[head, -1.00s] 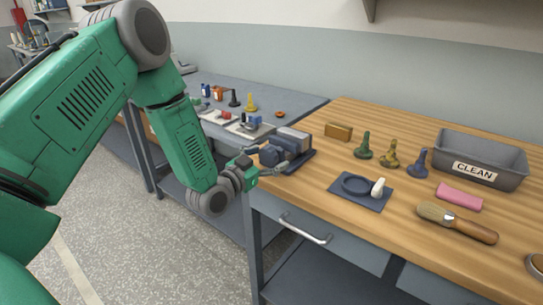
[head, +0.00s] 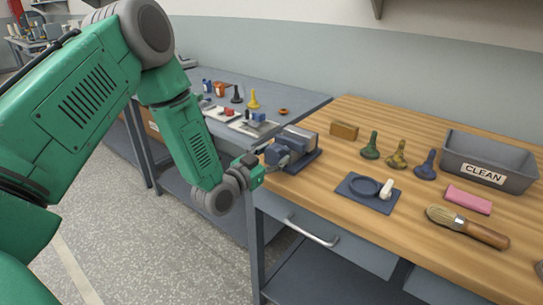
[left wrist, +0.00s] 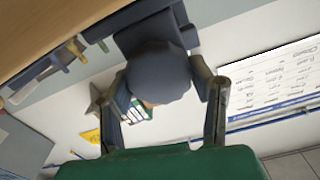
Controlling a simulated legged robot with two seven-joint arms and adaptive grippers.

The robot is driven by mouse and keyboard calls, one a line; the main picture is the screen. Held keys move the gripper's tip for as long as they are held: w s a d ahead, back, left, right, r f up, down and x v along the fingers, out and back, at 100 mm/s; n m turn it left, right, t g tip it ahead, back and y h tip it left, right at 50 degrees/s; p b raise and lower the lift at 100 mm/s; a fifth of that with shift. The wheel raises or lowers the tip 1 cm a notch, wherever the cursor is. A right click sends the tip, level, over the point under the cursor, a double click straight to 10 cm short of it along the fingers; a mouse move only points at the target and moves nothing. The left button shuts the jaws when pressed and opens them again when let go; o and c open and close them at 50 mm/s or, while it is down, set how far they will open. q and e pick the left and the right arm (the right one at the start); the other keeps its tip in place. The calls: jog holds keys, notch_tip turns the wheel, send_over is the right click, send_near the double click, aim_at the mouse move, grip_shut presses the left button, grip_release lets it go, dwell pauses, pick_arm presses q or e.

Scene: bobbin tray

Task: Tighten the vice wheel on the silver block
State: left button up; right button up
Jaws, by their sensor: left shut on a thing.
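The vice (head: 308,155) stands at the left front corner of the wooden bench, with the silver block (head: 299,136) in it. The dark blue-grey vice wheel (head: 275,154) is on the vice's left side, partly covered by my gripper. In the left wrist view, the round wheel (left wrist: 158,75) sits between the two fingers. My left gripper (head: 277,161) is shut on the wheel, one finger on each side; it also shows in the left wrist view (left wrist: 165,100). My right gripper is in neither view.
A wooden block (head: 344,130), several dark and brass-coloured pieces, a blue mat (head: 356,199) with a ring and a grey CLEAN tray (head: 490,163) stand right of the vice. A pink block (head: 468,200) and brush (head: 468,227) lie nearer. A grey table (head: 290,99) adjoins behind.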

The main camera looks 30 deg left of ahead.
pick_arm(q)
jog(key=shift+d+f+m, duration=0.15)
jog(key=shift+d+m, duration=0.05)
jog(key=shift+m, duration=0.2)
jog(key=m, duration=0.4)
jog(key=shift+f+m, duration=0.15)
jog(key=shift+m, duration=0.25)
jog(key=shift+a+m+b, duration=0.1)
jog(key=shift+m+b, duration=0.25)
jog(key=shift+m, duration=0.65)
dwell(0.5)
jog(key=o, duration=1.2)
jog(key=shift+w, duration=0.1)
jog(key=shift+c, duration=0.2)
jog(key=s, duration=1.2)
jog(key=shift+a, duration=0.35)
